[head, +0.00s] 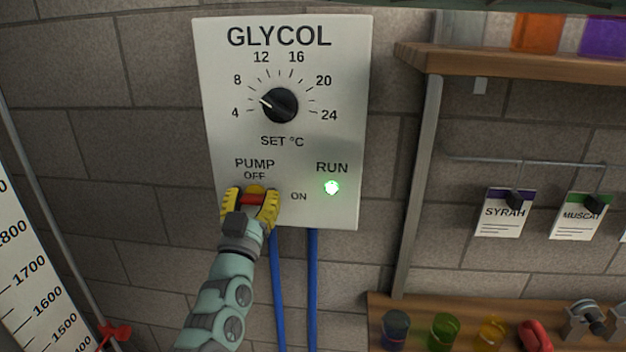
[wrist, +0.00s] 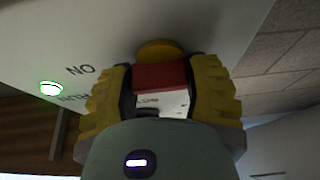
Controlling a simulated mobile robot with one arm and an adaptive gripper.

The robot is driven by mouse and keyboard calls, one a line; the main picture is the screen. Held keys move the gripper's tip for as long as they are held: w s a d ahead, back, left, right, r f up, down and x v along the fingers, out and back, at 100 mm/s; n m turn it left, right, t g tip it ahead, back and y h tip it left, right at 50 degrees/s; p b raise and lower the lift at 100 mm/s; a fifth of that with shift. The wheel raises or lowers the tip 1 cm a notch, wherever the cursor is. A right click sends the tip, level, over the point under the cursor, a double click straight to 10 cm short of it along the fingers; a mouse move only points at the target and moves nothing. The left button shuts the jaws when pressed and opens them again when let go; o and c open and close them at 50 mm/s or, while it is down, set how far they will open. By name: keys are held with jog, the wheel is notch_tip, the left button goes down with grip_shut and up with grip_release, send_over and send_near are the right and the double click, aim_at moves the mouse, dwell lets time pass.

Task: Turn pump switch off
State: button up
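The pump switch is a red handle (head: 253,199) on a yellow round base (head: 255,188), low on the white GLYCOL panel (head: 215,100). OFF is printed above it and ON to its right. The red bar lies roughly level, toward the ON side. My gripper (head: 250,204) has its yellow fingers on either side of the bar. In the wrist view, the red handle (wrist: 160,77) fills the space between the finger pads, which seem to touch both its ends. The fingers partly hide the switch. The green RUN light (head: 332,187) is lit.
A temperature dial (head: 279,105) sits above on the panel. Two blue hoses (head: 313,280) hang below it. Shelves (head: 520,62) with labels and small items stand to the right. A scale board (head: 30,275) is at the left.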

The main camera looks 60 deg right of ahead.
jog(key=c, duration=0.5)
